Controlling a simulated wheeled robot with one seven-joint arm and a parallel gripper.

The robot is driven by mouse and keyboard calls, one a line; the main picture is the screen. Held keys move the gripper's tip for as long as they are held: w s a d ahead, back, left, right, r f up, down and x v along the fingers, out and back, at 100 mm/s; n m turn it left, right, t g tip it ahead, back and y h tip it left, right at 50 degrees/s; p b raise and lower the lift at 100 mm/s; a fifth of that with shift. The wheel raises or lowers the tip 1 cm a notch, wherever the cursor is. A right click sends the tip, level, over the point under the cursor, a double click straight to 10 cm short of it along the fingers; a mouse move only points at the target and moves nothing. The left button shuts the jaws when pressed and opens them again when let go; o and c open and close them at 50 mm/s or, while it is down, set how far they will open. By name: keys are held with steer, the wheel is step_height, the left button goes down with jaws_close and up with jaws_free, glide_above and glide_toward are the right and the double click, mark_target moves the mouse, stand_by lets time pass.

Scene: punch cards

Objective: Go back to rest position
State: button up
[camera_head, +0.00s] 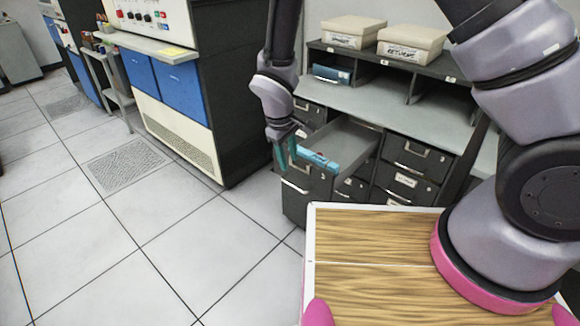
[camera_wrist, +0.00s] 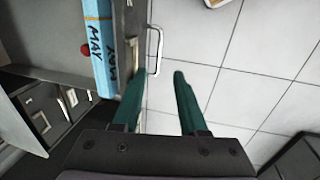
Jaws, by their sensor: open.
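My gripper (camera_head: 286,158) hangs at the open drawer's front in the head view. The drawer's handle (camera_wrist: 158,50) shows just beyond the fingertips. The box's far end is cut off in the wrist view.
The drawer belongs to a dark cabinet (camera_head: 410,160) with a grey top and cubbyholes holding a blue box (camera_head: 332,74). Two beige boxes (camera_head: 352,31) stand above. A large machine (camera_head: 195,90) stands at left. The tiled floor (camera_head: 180,235) is clear.

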steer(key=shift+r, duration=0.2)
steer(key=w+d+r+m+y, duration=0.1)
steer(key=w+d+r+m, duration=0.1)
steer(key=d+r, duration=0.45)
steer(key=w+d+r+m+t+y, duration=0.1)
steer(key=d+r+m, duration=0.2)
steer(key=r, duration=0.6)
steer(key=w+d+r+m, duration=0.2)
steer(key=d+r, duration=0.3)
steer(key=r, duration=0.3)
steer(key=s+d+r+m+t+y, duration=0.1)
steer(key=s+d+r+m+t, duration=0.3)
steer(key=s+d+r+m, duration=0.4)
steer(key=s+d+r, duration=0.6)
steer(key=d+r, duration=0.2)
steer(key=shift+s+r, duration=0.15)
steer(key=shift+a, duration=0.1)
